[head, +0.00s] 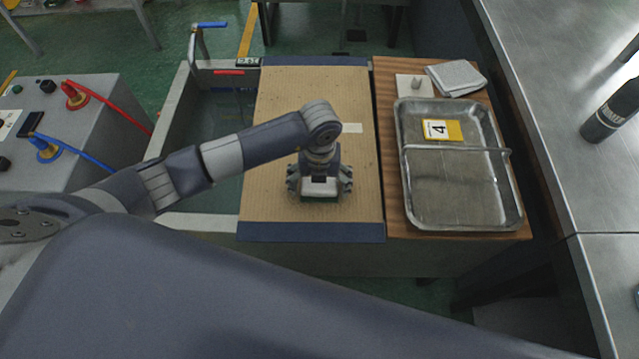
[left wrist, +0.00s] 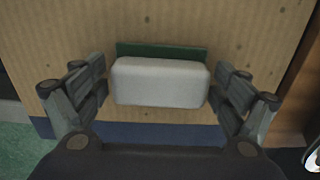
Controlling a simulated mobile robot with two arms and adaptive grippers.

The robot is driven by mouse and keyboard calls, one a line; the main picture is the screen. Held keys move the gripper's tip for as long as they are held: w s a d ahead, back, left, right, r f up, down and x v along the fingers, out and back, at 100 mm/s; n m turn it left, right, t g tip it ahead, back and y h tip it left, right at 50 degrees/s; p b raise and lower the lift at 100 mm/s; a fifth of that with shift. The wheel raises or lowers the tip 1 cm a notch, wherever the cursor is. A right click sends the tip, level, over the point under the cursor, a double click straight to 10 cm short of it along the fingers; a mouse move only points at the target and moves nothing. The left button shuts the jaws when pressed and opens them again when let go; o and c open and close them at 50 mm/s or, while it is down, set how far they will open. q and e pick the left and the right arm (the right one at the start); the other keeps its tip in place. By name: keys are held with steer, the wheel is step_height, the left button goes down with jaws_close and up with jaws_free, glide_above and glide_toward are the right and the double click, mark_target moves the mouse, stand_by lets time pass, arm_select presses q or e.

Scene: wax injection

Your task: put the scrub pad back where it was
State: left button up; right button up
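The scrub pad, a pale grey block with a dark green base (head: 320,187), is at the front part of the tan board (head: 280,130). It also shows in the left wrist view (left wrist: 160,82), centred between the fingers. My left gripper (head: 320,184) points down over the pad, with one finger against each short side. In the left wrist view the fingers (left wrist: 160,85) look closed onto its ends, with no clear gap. Whether the green base touches the board is hard to tell. My right gripper is not in view.
A metal tray (head: 428,213) with a yellow card marked 4 (head: 452,130) stands on a wooden board right of the tan board. The rest of the tan board is mostly clear.

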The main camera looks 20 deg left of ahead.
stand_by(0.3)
arm_select(q)
steer(key=shift+r, duration=0.3)
step_height(320, 180, up, 10)
steer(key=shift+r+b, duration=0.25)
steer(key=shift+b, duration=0.5)
steer(key=shift+r, duration=0.65)
steer(key=shift+s+f, duration=0.1)
